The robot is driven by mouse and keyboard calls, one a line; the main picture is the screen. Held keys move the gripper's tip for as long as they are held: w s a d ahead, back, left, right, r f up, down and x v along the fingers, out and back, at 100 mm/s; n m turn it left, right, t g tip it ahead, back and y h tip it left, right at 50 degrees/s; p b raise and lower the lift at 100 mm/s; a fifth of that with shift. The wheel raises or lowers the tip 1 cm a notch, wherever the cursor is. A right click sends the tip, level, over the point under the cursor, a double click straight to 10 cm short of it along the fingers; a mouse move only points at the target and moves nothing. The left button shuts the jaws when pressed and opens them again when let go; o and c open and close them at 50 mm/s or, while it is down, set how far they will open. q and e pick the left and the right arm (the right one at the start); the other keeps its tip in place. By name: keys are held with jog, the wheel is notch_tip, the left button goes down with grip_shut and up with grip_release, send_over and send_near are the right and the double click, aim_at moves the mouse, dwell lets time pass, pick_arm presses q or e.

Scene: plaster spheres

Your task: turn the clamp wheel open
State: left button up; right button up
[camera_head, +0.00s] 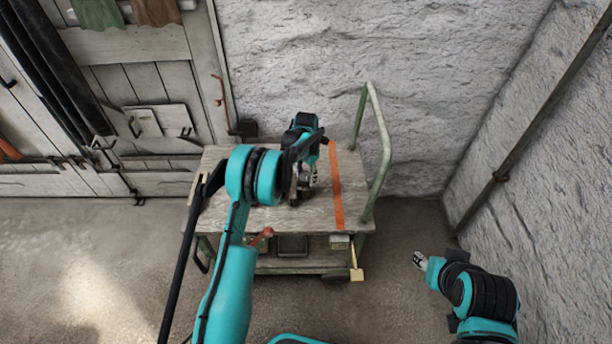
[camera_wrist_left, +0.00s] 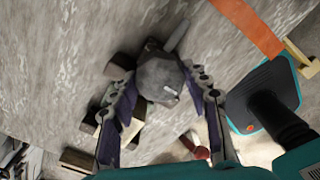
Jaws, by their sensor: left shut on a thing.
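A grey, rounded, faceted piece that looks like the clamp wheel (camera_wrist_left: 158,72) shows in the left wrist view, with a short bar sticking up from it. My left gripper (camera_wrist_left: 164,88) has one finger on each side of it and is shut on it. In the head view my left gripper (camera_head: 309,178) points down over the cart top, and my arm hides most of the clamp there. My right gripper (camera_head: 420,261) hangs at the lower right, away from the cart; its jaws are too small to read.
The wooden cart top (camera_head: 240,215) carries an orange stripe (camera_head: 336,190). A green rail (camera_head: 384,150) rises at its right end. A red-handled thing (camera_head: 262,236) shows at the front edge. Plaster walls stand behind and right; floor is free around my right arm.

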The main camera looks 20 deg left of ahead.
aim_at(306, 176)
dwell(0.3)
pick_arm(q)
jog(key=o, duration=1.1)
jog(key=shift+o, duration=0.2)
notch_tip(306, 176, up, 12)
